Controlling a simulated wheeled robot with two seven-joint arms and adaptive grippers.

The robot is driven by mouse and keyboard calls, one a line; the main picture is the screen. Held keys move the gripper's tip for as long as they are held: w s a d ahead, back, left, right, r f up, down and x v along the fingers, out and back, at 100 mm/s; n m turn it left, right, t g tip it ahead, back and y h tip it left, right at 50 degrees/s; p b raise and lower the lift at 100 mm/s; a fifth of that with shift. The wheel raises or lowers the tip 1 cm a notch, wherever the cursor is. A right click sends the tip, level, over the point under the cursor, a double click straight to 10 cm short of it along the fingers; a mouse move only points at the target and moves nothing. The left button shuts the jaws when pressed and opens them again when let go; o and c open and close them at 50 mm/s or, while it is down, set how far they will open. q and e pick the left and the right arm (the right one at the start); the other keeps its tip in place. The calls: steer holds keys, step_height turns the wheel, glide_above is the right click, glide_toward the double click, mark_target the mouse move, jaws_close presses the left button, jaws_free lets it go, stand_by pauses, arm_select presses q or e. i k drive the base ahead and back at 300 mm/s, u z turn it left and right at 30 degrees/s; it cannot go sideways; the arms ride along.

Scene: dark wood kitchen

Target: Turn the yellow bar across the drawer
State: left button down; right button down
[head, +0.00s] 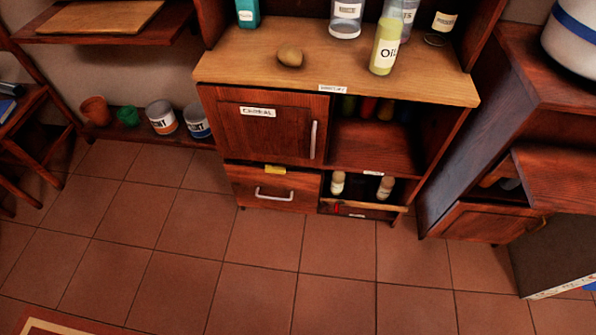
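The drawer (245,187) sits low in the left half of the wooden cabinet, below a closed cupboard door (255,132). It looks shut and has a pale horizontal handle (274,197). A small yellow bar (275,170) shows at the drawer's top edge, near the middle; it appears to lie flat along the gap under the door. It is too small to tell how it is fixed. Neither of my grippers is in view.
Right of the drawer is an open shelf with bottles (385,187) and a wooden rail (365,204). An oil bottle (385,45) and a potato-like item (290,56) stand on the counter (250,62). Paint cans (161,117) sit left. The tiled floor (200,265) in front is clear.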

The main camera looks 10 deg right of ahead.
mark_target(272, 169)
steer(key=z, duration=0.5)
steer(key=i, duration=0.55)
steer(key=z, duration=0.45)
